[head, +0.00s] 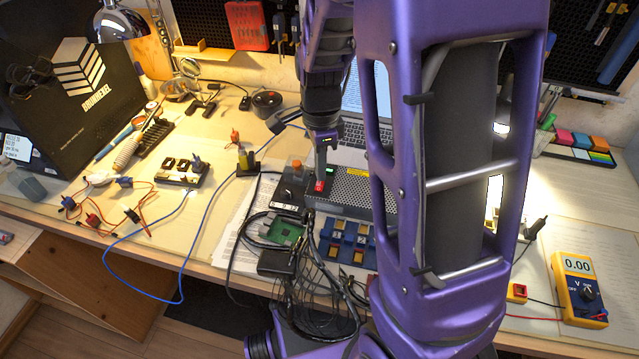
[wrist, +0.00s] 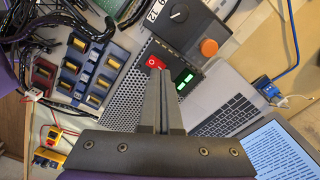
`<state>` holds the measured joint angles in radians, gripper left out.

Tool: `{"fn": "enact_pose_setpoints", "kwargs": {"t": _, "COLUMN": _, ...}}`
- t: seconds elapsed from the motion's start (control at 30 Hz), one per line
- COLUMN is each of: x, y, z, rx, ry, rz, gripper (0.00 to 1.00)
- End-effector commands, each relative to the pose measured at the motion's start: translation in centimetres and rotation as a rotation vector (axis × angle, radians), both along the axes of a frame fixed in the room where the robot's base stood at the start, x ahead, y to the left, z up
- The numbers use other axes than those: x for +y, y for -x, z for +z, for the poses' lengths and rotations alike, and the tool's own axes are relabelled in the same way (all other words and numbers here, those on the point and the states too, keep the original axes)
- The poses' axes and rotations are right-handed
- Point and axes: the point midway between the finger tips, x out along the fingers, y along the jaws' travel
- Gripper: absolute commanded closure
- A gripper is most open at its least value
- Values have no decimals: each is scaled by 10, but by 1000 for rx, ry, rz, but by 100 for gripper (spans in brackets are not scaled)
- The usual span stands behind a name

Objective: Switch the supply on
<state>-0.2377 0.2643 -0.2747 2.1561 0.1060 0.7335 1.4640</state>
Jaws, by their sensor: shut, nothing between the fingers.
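The supply is a grey box with a perforated cover (head: 348,187), also in the wrist view (wrist: 122,98). Its end panel carries a red rocker switch (wrist: 156,62) and a small display with lit green marks (wrist: 184,79). The red switch (head: 320,185) also shows in the head view. My gripper (wrist: 157,76) is shut and empty, with its fingertips just beside the red switch and the display. I cannot tell whether they touch the switch. In the head view my gripper (head: 326,145) points down at that panel, and my arm hides part of the supply.
A dark box with a dial and an orange button (wrist: 209,47) stands close beside the switch panel. A laptop (wrist: 232,112) is behind the supply. Blue racks (head: 347,240), a green circuit board (head: 285,232) and black cables crowd the front. A yellow multimeter (head: 578,285) lies right.

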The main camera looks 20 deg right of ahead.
Motion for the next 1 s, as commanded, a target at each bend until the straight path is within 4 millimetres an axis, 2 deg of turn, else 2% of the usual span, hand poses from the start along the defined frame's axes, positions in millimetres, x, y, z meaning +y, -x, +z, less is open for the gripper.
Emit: {"fn": "enact_pose_setpoints", "kwargs": {"t": 1.0, "x": 0, "y": 0, "z": -10, "rx": 0, "ry": 0, "rz": 0, "gripper": 100}}
